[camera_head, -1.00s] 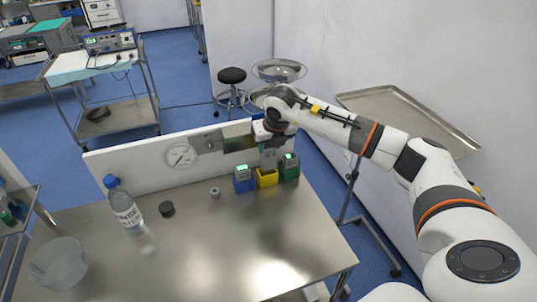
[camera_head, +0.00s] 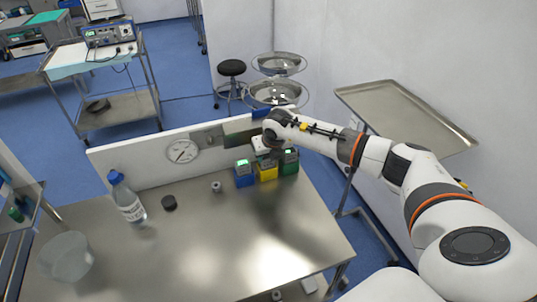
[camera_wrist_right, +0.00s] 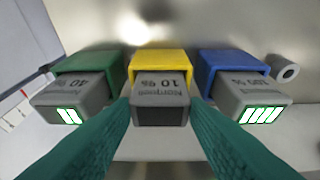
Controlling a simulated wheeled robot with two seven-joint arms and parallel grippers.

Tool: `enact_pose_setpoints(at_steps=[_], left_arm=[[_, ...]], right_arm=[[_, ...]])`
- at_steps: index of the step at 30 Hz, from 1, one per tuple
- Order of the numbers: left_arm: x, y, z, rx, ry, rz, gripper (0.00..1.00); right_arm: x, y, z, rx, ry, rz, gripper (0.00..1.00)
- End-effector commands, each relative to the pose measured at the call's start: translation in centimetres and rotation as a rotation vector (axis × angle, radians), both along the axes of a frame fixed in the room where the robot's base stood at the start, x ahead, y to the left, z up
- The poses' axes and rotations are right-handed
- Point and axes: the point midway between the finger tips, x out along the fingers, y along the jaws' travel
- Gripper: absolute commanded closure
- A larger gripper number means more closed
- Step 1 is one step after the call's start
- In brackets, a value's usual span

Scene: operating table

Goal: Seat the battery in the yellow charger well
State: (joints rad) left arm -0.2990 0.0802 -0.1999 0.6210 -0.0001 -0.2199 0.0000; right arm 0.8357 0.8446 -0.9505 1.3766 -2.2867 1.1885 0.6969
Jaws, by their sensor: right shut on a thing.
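The grey battery (camera_wrist_right: 160,98) is marked 10 % and has a dark end face. It is upright, with its lower part inside the yellow charger well (camera_wrist_right: 160,60). I cannot tell whether it reaches the bottom. My right gripper (camera_wrist_right: 161,108) is shut on the battery, one green finger on each side. In the head view the yellow charger (camera_head: 267,174) stands between the blue and green ones, with my right gripper (camera_head: 268,151) just above it. My left gripper is not in view.
The blue charger (camera_head: 245,180) and green charger (camera_head: 290,168) stand close on either side, each holding a grey battery with a lit display. A backboard with a gauge (camera_head: 182,151) stands behind. A bottle (camera_head: 128,200), black cap (camera_head: 169,202) and small cylinder (camera_head: 216,187) are left.

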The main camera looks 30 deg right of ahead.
Motion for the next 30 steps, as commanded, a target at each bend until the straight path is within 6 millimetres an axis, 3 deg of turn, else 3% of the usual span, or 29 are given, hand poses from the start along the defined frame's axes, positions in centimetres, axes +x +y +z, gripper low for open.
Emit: enact_pose_setpoints(at_steps=[1,5,17,30], left_arm=[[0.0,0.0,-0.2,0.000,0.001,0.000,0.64],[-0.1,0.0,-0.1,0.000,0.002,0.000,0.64],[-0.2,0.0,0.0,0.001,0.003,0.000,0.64],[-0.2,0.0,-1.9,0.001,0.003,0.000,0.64]], right_arm=[[0.0,0.0,-0.1,0.000,0.000,0.000,0.56],[0.0,0.0,-0.1,0.000,0.000,0.000,0.37],[-0.2,0.0,0.7,0.000,-0.001,0.000,0.37],[-3.5,0.8,8.6,-0.003,-0.003,0.001,0.37]])
